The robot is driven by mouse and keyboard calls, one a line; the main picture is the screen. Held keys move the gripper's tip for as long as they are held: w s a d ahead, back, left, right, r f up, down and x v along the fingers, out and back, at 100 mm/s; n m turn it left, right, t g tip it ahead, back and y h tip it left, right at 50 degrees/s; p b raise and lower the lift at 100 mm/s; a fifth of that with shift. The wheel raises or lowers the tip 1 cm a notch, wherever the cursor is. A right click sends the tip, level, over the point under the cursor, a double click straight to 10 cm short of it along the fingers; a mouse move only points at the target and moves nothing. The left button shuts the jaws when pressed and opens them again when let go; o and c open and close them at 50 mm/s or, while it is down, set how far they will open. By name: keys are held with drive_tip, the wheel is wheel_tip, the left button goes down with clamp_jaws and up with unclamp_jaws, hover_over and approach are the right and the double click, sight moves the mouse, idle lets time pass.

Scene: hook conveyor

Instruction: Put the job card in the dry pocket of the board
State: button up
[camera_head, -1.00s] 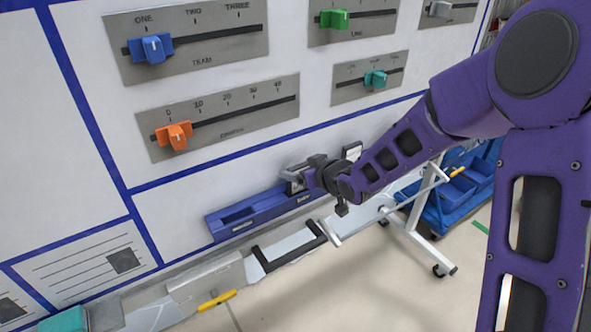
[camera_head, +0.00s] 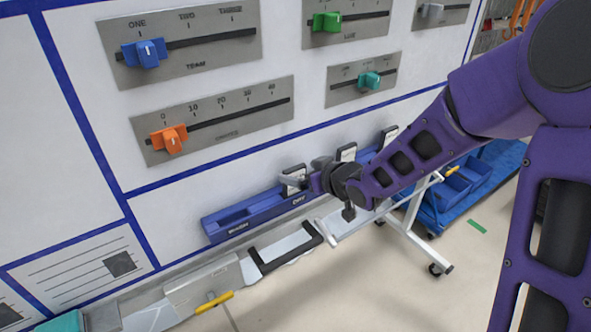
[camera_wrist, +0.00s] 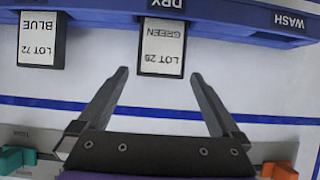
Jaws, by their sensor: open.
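The job card (camera_wrist: 161,47), marked LOT 28 or 2B and GREEN, stands at the pocket labelled DRY on the blue pocket rail (camera_wrist: 222,14) in the wrist view, where the picture is upside down. Its lower end looks to be in that pocket; how deep it sits is hidden. It also shows in the head view (camera_head: 293,177) above the DRY label of the rail (camera_head: 262,207). My gripper (camera_wrist: 159,73) is open, its fingertips on either side of the card's free end with gaps, not touching it. In the head view my gripper (camera_head: 305,181) is close by the card.
A second card (camera_wrist: 40,40), LOT 72 BLUE, stands in a neighbouring pocket; it shows right of my gripper in the head view (camera_head: 346,152). A third card (camera_head: 388,136) is further right. The WASH pocket, at the rail's left, looks empty. Sliders (camera_head: 170,139) sit above.

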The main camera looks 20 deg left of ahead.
drive_tip(key=v, duration=0.8)
drive_tip(key=shift+d, duration=0.1)
